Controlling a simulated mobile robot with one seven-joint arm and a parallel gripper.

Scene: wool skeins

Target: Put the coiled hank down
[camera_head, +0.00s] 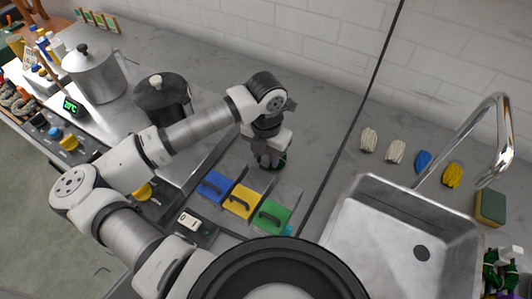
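My gripper (270,158) points down over the grey worktop, just behind the coloured trays. A small dark green coiled hank (283,161) shows at its fingertips, and the fingers look shut on it. The fingers hide most of the hank, and I cannot tell whether it touches the worktop. Two white hanks (369,140) (396,151), a blue hank (423,161) and a yellow hank (453,175) lie in a row behind the sink.
A blue tray (208,195), a yellow tray (236,208) and a green tray (278,217) stand in front of my gripper. The steel sink (375,215) and tap (503,130) are at right. A dark pot (160,98) and a silver pot (92,75) stand at left.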

